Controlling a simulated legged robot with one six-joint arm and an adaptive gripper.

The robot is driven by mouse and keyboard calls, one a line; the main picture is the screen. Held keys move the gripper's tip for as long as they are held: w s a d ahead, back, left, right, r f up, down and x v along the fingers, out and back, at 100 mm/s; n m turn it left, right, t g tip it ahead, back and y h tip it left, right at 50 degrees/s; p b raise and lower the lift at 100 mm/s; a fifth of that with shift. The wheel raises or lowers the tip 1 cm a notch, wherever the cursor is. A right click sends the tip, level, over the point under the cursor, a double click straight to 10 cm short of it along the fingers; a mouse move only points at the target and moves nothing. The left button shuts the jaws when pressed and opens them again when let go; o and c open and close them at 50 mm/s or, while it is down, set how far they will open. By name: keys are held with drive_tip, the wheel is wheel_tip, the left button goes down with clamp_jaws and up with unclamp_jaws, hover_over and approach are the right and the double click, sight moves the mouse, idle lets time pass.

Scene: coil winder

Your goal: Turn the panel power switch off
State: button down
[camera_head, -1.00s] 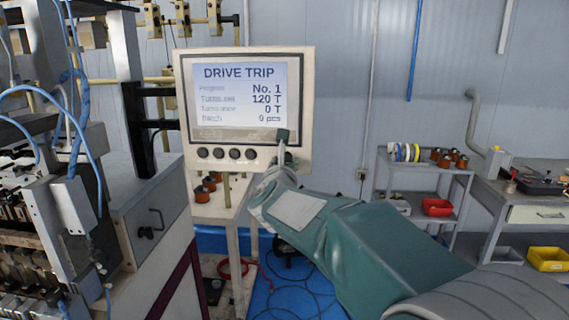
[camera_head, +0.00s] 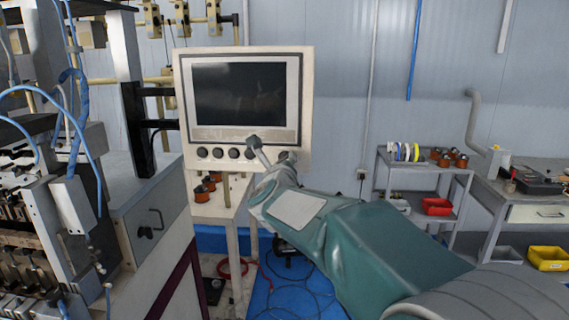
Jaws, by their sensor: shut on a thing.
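The control panel (camera_head: 305,110) is a cream box with a screen (camera_head: 240,94) that is dark and blank. A row of dark round knobs (camera_head: 218,153) runs along its lower edge. My gripper (camera_head: 271,149) is at the panel's lower right corner, right of these knobs, with its fingers turned at a slant. It is shut on the power switch there. The switch itself is mostly hidden by the fingers, so its exact position cannot be read.
The coil winding machine (camera_head: 145,215) stands close on the left. A grey shelf cart (camera_head: 462,178) with spools and a red bin (camera_head: 437,206) is at the right, beside a workbench (camera_head: 535,200). Cables lie on the blue floor below the panel.

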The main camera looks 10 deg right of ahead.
drive_tip(key=n, duration=0.5)
drive_tip(key=shift+n, duration=0.3)
drive_tip(key=n, duration=0.4)
drive_tip(key=shift+f+n, duration=0.1)
drive_tip(key=shift+n, duration=0.3)
drive_tip(key=shift+f, duration=0.1)
drive_tip(key=shift+c, duration=1.4)
unclamp_jaws()
drive_tip(key=shift+w+a, duration=0.1)
drive_tip(key=shift+a, duration=0.05)
